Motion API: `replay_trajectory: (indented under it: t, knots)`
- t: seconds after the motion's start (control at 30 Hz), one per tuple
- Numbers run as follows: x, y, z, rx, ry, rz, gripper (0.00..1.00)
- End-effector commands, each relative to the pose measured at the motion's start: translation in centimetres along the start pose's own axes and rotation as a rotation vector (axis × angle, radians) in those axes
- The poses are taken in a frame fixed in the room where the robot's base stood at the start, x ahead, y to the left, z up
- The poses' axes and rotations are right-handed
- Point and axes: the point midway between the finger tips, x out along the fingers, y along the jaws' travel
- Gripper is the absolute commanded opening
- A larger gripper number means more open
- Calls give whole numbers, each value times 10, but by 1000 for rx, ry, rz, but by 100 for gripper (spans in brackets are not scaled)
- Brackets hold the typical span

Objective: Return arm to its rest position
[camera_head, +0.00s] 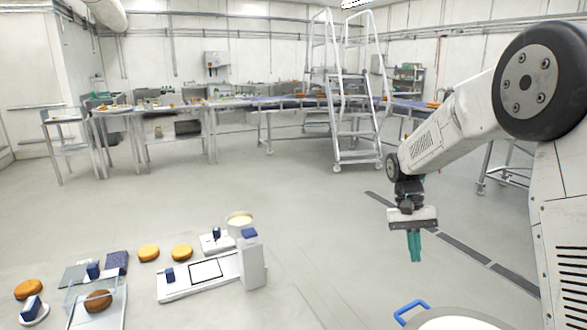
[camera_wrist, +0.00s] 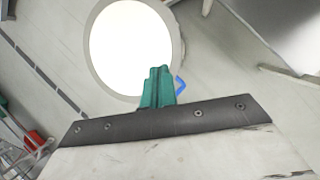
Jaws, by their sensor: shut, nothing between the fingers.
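My gripper (camera_head: 415,250) hangs from my white arm at the right of the head view, pointing down over open floor. Its teal fingers are together with nothing between them. In the wrist view the shut fingers (camera_wrist: 158,88) show in front of a white round surface. My arm is bent, with its elbow to the upper right and the wrist lower and to the left. The gripper appears apart from everything around it.
A round white top (camera_head: 455,323) with a blue handle (camera_head: 411,309) is at the bottom. Lower left are a white device (camera_head: 252,262), a clear box (camera_head: 122,300) and several orange-brown rounds (camera_head: 149,253). A ladder (camera_head: 355,125) and benches stand behind. The middle floor is clear.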

Motion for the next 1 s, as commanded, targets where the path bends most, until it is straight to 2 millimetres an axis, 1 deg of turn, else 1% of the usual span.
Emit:
replay_trajectory:
  t: [0.03,0.13,0.2,0.27,0.3,0.43,0.6,0.7,0.8,0.9,1.0]
  knots:
    - [-8,5,25,-24,21,-12,0]
    - [-15,13,68,-74,54,-34,0]
    - [-17,18,97,-106,81,-49,0]
    - [-18,22,122,-131,103,-59,0]
    - [-17,25,138,-147,119,-66,0]
    - [-11,33,189,-190,174,-89,0]
    - [5,42,249,-230,251,-112,0]
    - [17,46,281,-240,299,-126,0]
    - [29,50,307,-238,353,-139,0]
    - [36,54,327,-234,404,-149,0]
    - [35,57,339,-231,457,-155,0]
